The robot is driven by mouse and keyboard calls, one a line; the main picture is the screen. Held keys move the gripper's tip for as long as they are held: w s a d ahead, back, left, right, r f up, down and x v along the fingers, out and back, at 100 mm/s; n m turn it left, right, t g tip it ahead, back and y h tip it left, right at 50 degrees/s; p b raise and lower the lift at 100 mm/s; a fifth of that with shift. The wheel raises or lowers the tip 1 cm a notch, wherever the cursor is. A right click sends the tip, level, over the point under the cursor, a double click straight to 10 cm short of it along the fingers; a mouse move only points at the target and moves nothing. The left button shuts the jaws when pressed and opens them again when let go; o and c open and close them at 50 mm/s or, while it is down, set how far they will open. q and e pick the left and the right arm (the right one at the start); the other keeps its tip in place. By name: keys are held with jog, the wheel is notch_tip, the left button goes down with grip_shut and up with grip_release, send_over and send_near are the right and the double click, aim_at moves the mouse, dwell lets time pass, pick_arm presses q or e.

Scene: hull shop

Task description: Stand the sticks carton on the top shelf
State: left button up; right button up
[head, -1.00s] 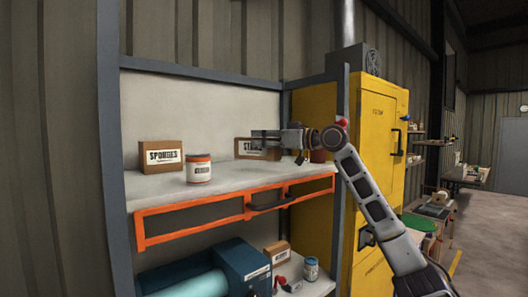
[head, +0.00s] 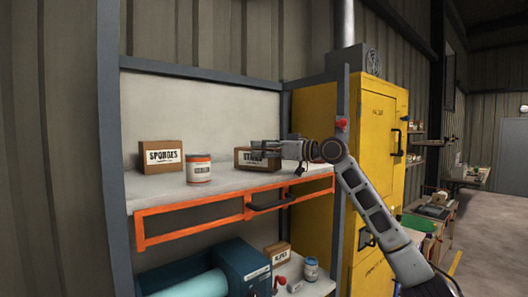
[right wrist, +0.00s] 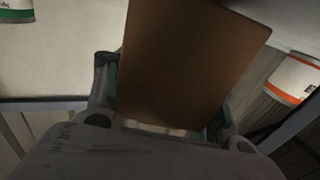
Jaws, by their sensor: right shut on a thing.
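The sticks carton (head: 257,165) is a brown box with a pale label, partly covered by my right gripper in the head view. My right gripper (head: 266,148) is shut on the carton. In the right wrist view the carton (right wrist: 190,65) fills the space between the fingers. The carton is upright at the right part of the top shelf (head: 225,184). I cannot tell whether its base touches the shelf or hangs just above it. My left gripper is not in view.
A brown sponges carton (head: 161,157) and a white can with an orange band (head: 199,170) stand on the left of the top shelf. A grey post (head: 340,130) is beside my arm.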

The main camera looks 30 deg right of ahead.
aim_at(278, 151)
jog(key=shift+f, duration=0.35)
jog(key=o, duration=1.2)
jog(key=shift+o, duration=0.2)
jog(key=shift+r, duration=0.15)
jog(key=shift+b+v, duration=0.5)
jog(key=shift+v, duration=0.45)
jog(key=b+v, duration=0.2)
jog(key=v, duration=0.3)
jog(key=shift+s+f, duration=0.1)
jog(key=shift+f, duration=0.1)
jog(key=b+v, duration=0.2)
jog(key=v, duration=0.2)
jog(key=shift+s+d+r, duration=0.1)
jog(key=shift+s+d, duration=0.1)
jog(key=shift+s, duration=0.3)
